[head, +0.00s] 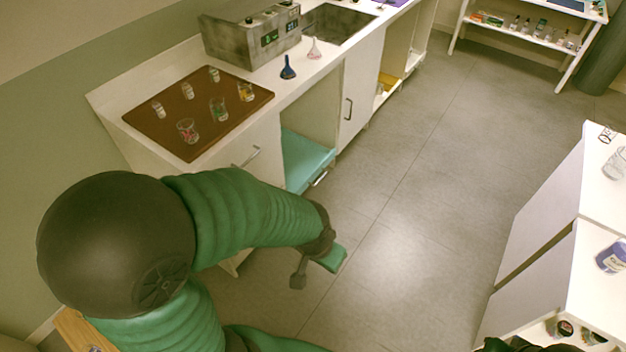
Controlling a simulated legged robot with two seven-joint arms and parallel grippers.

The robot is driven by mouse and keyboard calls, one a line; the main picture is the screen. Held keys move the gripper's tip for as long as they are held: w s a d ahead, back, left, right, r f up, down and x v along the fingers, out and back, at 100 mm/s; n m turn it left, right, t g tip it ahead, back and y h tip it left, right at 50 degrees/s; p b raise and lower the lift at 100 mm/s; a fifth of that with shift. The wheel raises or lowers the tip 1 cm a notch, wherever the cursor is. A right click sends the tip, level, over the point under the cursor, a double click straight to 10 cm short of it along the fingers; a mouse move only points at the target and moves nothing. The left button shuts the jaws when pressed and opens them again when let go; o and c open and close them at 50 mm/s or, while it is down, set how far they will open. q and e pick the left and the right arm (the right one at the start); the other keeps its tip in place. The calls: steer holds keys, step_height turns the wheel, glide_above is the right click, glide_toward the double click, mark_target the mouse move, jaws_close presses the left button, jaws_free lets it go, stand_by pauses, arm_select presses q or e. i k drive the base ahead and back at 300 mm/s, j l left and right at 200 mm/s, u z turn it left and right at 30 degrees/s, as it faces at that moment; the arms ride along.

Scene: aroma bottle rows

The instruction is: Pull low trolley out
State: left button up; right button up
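The low trolley (305,163) has a teal top and sits in an open bay under the left counter, beside a white drawer front. A small handle (320,179) shows at its front edge. My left gripper (316,269) is over the floor, in front of and below the trolley in the picture, apart from it. Its two fingers look spread, with nothing between them. My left arm crosses in front of the lower cabinet and hides part of it. A dark and green part of mine shows at the bottom right edge; no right gripper fingers can be made out.
A brown tray (168,138) with several small beakers lies on the left counter (107,98), near a grey machine (250,38) and two flasks. A white bench (600,195) stands at the right. A shelf rack (530,32) stands at the back. The grey floor (425,180) between is clear.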

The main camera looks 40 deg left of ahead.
mark_target(304, 159)
steer(key=i+j+u, duration=0.4)
steer(key=i, duration=1.05)
steer(key=i+u, duration=0.35)
steer(key=i, duration=1.05)
